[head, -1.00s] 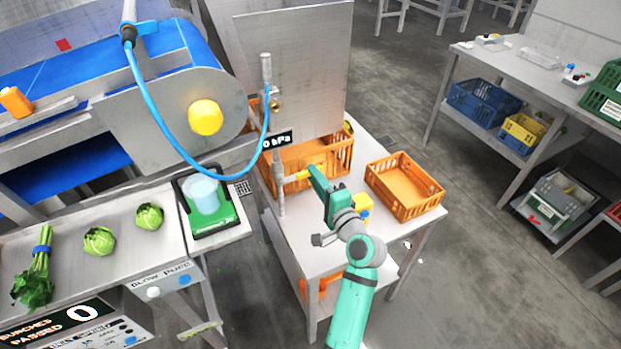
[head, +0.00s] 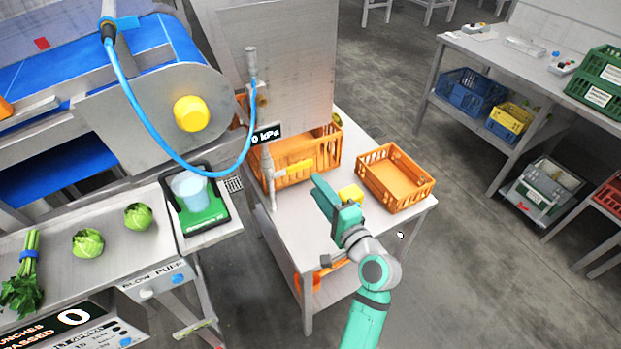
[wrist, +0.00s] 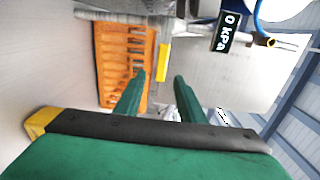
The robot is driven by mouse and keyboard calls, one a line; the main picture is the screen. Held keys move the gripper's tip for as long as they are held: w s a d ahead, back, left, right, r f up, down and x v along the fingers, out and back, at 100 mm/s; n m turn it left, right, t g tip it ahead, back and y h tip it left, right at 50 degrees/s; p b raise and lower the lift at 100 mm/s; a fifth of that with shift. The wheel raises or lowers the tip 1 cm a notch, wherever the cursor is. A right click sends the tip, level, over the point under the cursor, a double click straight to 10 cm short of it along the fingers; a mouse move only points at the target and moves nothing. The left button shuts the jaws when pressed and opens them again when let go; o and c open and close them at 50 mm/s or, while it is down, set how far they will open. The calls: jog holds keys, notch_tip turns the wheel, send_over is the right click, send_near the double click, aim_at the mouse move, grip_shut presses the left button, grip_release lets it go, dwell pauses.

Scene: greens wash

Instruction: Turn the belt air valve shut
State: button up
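The valve's yellow lever handle (head: 300,168) sticks out to the right from the upright grey pipe (head: 268,165), crosswise to it. It also shows in the wrist view (wrist: 163,62), just beyond the fingertips. A black gauge sign (head: 266,135) on the pipe reads 0 kPa; in the wrist view (wrist: 226,32) it appears sideways. My gripper (head: 318,180) is a little to the right of and below the handle, apart from it. In the wrist view its two green fingers (wrist: 160,76) are spread with nothing between them.
An orange crate (head: 325,150) stands behind the handle, and another orange crate (head: 425,190) sits on the right of the table. A blue hose (head: 150,130) loops from the conveyor to the pipe. A metal panel (head: 285,60) rises behind.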

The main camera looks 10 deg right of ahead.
jog(key=shift+v, duration=1.55)
jog(key=shift+a, duration=0.1)
jog(key=s+a+f+n+h, duration=0.1)
jog(key=s+a+f, duration=0.1)
jog(key=f, duration=0.2)
jog(key=s+a+f+g+h, duration=0.1)
jog(key=s+a+f, duration=0.2)
jog(key=f, duration=0.1)
jog(key=s+a+f+n+h, duration=0.1)
jog(key=s+a+f, duration=0.1)
jog(key=f, duration=0.3)
jog(key=shift+s+a+n+g, duration=0.3)
jog(key=shift+s+a, duration=0.1)
jog(key=shift+a, duration=0.3)
jog(key=s+a+f+n+h, duration=0.1)
jog(key=s+a+f+n, duration=0.15)
jog(key=s, duration=0.75)
jog(key=s+a+f+n+h, duration=0.15)
jog(key=s+n, duration=0.25)
jog(key=s, duration=0.5)
jog(key=s+a+r+n, duration=0.1)
jog(key=s+r+n, duration=0.1)
jog(key=s, duration=0.3)
jog(key=s+a+r+n, duration=0.1)
jog(key=s+r+n, duration=0.1)
jog(key=s+n, duration=0.2)
jog(key=shift+s+a, duration=0.4)
jog(key=shift+s, duration=0.55)
jog(key=shift+r+y, duration=0.1)
jog(key=shift+y, duration=0.15)
